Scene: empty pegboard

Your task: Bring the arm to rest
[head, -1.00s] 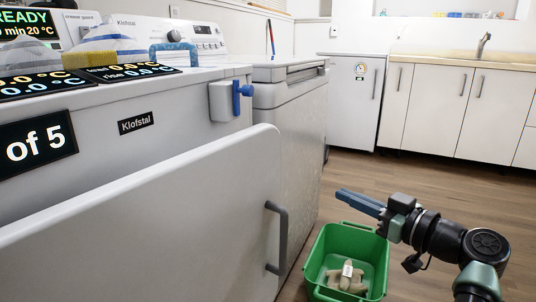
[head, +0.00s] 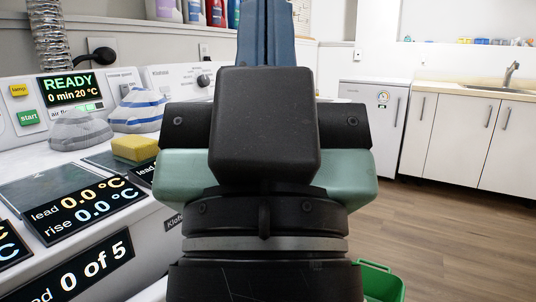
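My gripper (head: 266,30) is raised upright close in front of the head camera, in the middle of the picture. Its blue fingers point up and lie side by side at the centre of the wide hand, with no gap visible, so it looks shut. The fingertips run out at the top edge, and I see nothing held. My dark and pale green wrist stands below the fingers and covers much of the middle of the view.
The white machine (head: 75,180) on the left carries a READY display (head: 70,90), a yellow sponge (head: 135,149) and folded cloths (head: 138,110). A green basket (head: 382,283) on the floor is mostly hidden behind my arm. White cabinets (head: 460,135) stand back right; the floor before them is clear.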

